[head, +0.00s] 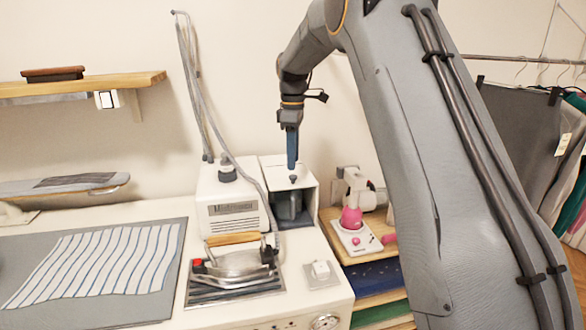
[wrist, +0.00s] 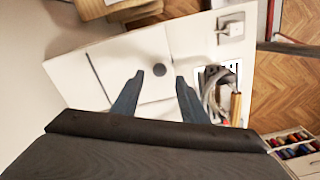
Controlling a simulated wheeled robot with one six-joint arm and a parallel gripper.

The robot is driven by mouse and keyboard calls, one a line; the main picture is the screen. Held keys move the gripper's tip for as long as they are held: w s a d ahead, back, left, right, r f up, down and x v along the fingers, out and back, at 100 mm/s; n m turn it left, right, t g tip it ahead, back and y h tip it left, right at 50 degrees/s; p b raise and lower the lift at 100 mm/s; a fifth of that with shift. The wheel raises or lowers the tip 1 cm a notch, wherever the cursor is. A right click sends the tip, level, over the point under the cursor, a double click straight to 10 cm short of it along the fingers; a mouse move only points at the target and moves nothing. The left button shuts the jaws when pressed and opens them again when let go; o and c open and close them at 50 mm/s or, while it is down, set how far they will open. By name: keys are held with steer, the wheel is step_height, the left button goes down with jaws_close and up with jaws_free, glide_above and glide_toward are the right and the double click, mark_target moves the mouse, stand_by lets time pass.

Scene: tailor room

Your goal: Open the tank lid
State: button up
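The tank is a white box with an open front, right of the steam unit in the head view. Its white lid (head: 273,176) lies flat on top, closed, with a small dark knob (head: 293,178). In the wrist view the lid (wrist: 125,61) fills the middle, with the round knob (wrist: 159,69) on it. My gripper (head: 292,168) points down just above the lid. In the wrist view my gripper (wrist: 159,79) is open and empty. Its two blue fingers lie either side of the knob, which appears slightly past the fingertips. I cannot tell the exact height gap.
The white steam unit (head: 228,212) with a black cap stands directly left of the tank. A hose rises behind it. An iron (head: 238,263) rests on a metal plate in front. A wooden shelf with a pink-and-white device (head: 352,230) is at the right. Wall is behind.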

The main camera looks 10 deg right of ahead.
mark_target(293, 176)
steer(key=shift+f+p, duration=0.65)
steer(key=shift+f, duration=1.75)
jaws_close()
